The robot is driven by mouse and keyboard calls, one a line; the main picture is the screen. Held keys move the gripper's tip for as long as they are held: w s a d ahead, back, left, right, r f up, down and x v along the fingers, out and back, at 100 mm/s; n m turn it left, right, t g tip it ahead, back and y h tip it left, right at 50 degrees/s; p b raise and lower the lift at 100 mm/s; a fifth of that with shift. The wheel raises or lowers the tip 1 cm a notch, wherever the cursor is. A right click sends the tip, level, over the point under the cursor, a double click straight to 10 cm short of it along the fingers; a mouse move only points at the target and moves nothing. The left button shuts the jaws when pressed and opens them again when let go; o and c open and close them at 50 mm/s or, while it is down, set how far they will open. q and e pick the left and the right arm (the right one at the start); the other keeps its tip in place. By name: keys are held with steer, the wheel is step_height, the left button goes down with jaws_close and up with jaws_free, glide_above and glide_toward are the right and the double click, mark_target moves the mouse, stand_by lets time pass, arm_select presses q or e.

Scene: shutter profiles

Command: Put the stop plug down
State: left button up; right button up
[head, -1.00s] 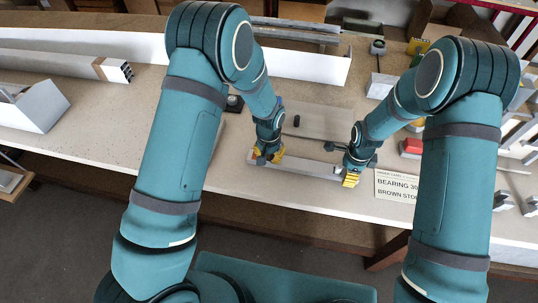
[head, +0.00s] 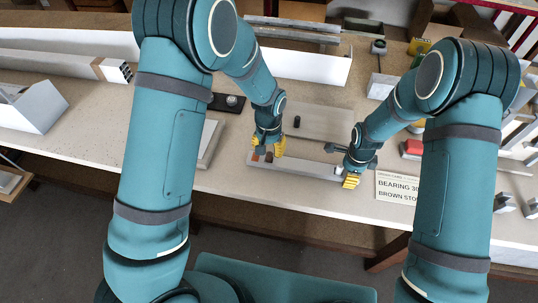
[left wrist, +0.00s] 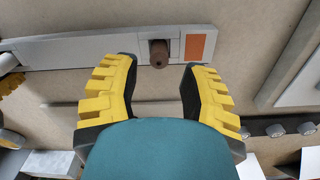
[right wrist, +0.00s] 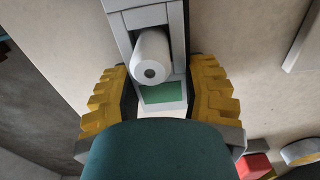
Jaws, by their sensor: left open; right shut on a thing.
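The brown stop plug (left wrist: 159,54) sits at the pale grey profile (left wrist: 90,52), beside an orange patch (left wrist: 196,47), in the left wrist view. How deep it sits I cannot tell. My left gripper (head: 266,150) is open, and its yellow fingers (left wrist: 158,88) are apart with the plug clear beyond their tips. In the head view the profile (head: 300,169) lies along the front of the table. My right gripper (head: 350,181) is shut on the profile's right end, where the right wrist view shows a white roller (right wrist: 151,58) and a green patch (right wrist: 163,93) between the fingers.
A printed card (head: 396,187) lies right of the profile. Behind the profile is a grey flat plate (head: 325,122) with a small black knob (head: 297,121). A red block (head: 411,147) is at the right. A long white box (head: 300,68) stands at the back.

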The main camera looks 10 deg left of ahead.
steer(key=shift+w+r, duration=0.1)
arm_select(q)
step_height(320, 180, up, 7)
steer(key=shift+f, duration=0.2)
steer(key=shift+w, duration=0.1)
arm_select(e)
steer(key=o, duration=1.3)
steer(key=shift+r, duration=0.1)
arm_select(q)
step_height(320, 180, up, 4)
steer(key=p, duration=0.4)
glide_above(269, 153)
arm_select(e)
steer(key=shift+r, duration=3.45)
